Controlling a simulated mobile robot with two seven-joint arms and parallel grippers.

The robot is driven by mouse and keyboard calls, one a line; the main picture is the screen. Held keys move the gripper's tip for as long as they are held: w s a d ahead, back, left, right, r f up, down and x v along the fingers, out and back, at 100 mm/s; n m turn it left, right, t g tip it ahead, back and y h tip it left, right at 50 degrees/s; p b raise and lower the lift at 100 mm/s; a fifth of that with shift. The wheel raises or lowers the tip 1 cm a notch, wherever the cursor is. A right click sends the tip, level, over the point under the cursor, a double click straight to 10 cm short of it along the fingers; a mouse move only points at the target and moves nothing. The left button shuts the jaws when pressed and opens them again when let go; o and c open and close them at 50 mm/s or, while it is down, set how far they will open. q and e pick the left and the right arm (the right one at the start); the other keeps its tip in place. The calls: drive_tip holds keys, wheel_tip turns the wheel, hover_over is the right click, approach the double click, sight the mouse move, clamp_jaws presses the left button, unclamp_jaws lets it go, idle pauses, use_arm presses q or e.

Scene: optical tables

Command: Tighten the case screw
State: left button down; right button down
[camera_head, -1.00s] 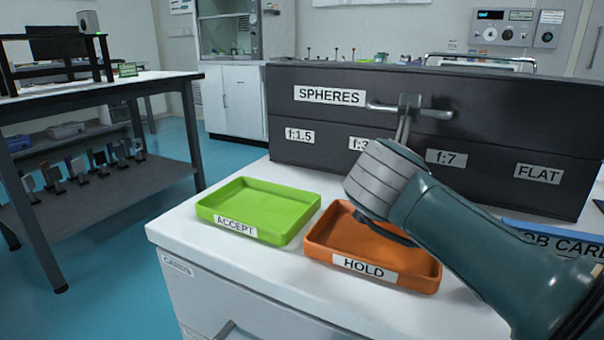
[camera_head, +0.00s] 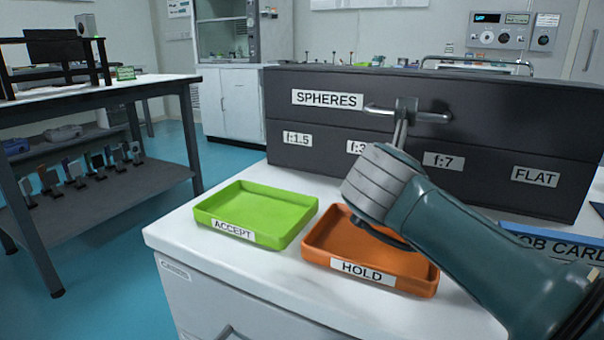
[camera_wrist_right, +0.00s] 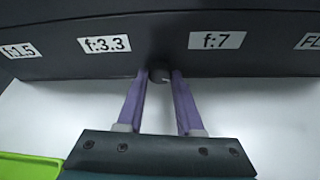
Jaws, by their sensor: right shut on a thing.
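The case screw (camera_head: 408,105) is on the front of the dark case (camera_head: 470,115), to the right of the SPHERES label. It shows a dark square hub with a silver crossbar lying nearly level. My right gripper (camera_head: 402,130) reaches up to it from the lower right, its fingers at the hub just below the bar. In the right wrist view, the purple fingertips (camera_wrist_right: 160,75) close on a dark round end of the screw (camera_wrist_right: 159,74), between the f:3.3 and f:7 labels. The crossbar is not visible there. My left gripper is not in view.
A green ACCEPT tray (camera_head: 257,213) and an orange HOLD tray (camera_head: 345,270) stand empty on the white top (camera_head: 172,232), below my right arm. A dark bench (camera_head: 130,95) stands at the left.

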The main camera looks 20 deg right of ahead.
drive_tip(key=shift+a+n+g, duration=0.1)
drive_tip(key=shift+n+g, duration=0.2)
drive_tip(key=shift+n, duration=0.1)
drive_tip(key=shift+w+f+n+g+h, duration=0.1)
drive_tip(key=shift+n+g+h, duration=0.2)
drive_tip(key=shift+n+h, duration=0.15)
drive_tip(key=shift+n+g+h+b, duration=0.25)
drive_tip(key=shift+n+g+b, duration=0.05)
drive_tip(key=shift+n+b, duration=0.4)
drive_tip(key=shift+w+a+n+g+h+b, duration=0.1)
drive_tip(key=shift+n+g+h+b, duration=0.2)
drive_tip(key=shift+n+h+b, duration=0.35)
drive_tip(key=c, duration=0.6)
unclamp_jaws()
drive_tip(key=shift+o, duration=0.3)
